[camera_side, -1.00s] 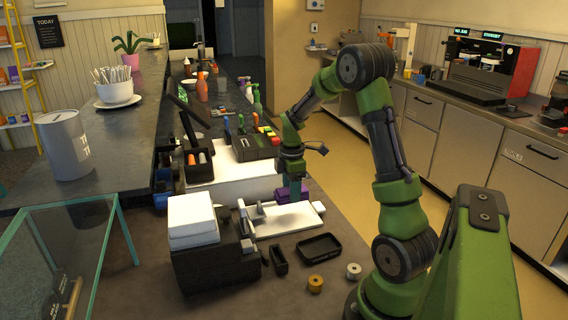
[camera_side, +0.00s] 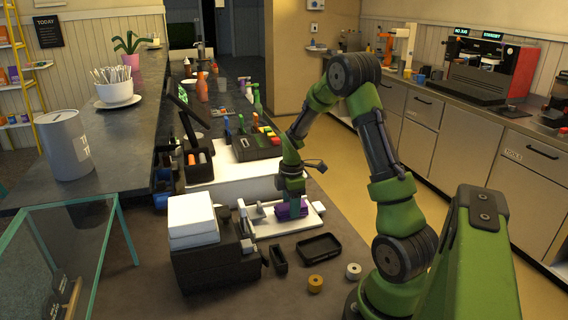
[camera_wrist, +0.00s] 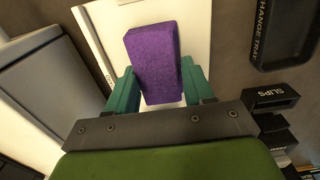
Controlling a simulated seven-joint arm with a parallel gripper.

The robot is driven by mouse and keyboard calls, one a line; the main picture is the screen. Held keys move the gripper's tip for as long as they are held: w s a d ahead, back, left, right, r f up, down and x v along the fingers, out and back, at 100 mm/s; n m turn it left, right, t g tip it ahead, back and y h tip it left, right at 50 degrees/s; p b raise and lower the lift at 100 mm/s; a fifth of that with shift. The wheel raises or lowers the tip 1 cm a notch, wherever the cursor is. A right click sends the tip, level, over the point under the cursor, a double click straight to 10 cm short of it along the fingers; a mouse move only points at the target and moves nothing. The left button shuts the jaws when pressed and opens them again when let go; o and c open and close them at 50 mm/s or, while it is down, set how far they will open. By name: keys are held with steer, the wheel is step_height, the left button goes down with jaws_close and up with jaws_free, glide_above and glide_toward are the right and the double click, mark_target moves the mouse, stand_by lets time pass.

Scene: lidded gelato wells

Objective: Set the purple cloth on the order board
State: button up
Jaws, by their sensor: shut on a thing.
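The purple cloth (camera_side: 291,211) is a folded, block-like pad. My gripper (camera_side: 291,200) is shut on it and points down. In the wrist view the cloth (camera_wrist: 154,62) lies between the two teal fingers (camera_wrist: 158,90), with its far end reaching past them. The white order board (camera_side: 262,232) lies on the counter below, and its pale surface (camera_wrist: 110,40) shows around the cloth in the wrist view. The cloth is over the board, at or just above its surface; I cannot tell whether they touch.
A black box with white blocks on top (camera_side: 193,215) stands left of the board.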

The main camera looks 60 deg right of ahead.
steer(key=shift+f, duration=0.35)
steer(key=o, duration=1)
steer(key=shift+c, duration=0.2)
steer(key=o, duration=0.6)
steer(key=shift+r, duration=4)
